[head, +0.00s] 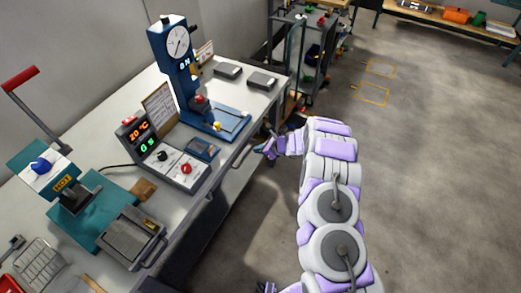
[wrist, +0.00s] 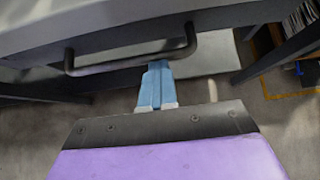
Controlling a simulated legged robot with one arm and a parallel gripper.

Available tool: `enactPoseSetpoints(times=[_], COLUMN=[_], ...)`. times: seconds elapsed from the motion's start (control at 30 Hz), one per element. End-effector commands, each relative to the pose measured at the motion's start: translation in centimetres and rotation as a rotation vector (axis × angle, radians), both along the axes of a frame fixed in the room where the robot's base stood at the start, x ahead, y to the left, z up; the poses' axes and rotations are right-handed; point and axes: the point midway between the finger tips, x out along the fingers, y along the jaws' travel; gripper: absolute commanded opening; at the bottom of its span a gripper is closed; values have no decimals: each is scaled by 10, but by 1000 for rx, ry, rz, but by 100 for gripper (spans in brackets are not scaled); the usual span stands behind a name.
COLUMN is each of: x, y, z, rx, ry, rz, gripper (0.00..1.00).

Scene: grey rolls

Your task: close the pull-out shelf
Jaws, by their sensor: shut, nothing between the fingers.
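The pull-out shelf appears to be the grey panel (wrist: 110,25) with a dark bar handle (wrist: 110,67) across the top of the wrist view. In the head view a handle (head: 242,156) shows on the bench's front edge. How far the shelf stands out cannot be told. My gripper (wrist: 158,68) has its blue fingers together and empty, with the tips at the handle bar in the picture. Whether they touch it is unclear. In the head view my gripper (head: 266,149) is small, just off the bench front, right of the handle.
The bench (head: 125,180) carries a blue press with a dial (head: 178,42), a control box (head: 165,165) and a teal hot press (head: 95,215). A grey rack (head: 300,55) stands beyond the bench. The floor (head: 430,180) to the right is open.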

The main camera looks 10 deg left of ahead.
Motion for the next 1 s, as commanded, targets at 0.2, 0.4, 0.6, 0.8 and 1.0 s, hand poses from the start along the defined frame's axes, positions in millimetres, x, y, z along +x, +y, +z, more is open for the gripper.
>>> enactPoseSetpoints(times=[0.2,0.4,0.6,0.8,1.0], x=[-2,-8,-19,-26,-29], y=[-14,-59,-95,-113,-118], z=[-2,8,37,53,58], rx=[4,10,15,10,4], ry=[-1,-2,-3,-3,-3], rz=[3,-3,-3,-1,0], gripper=[0,0,0,0,0])
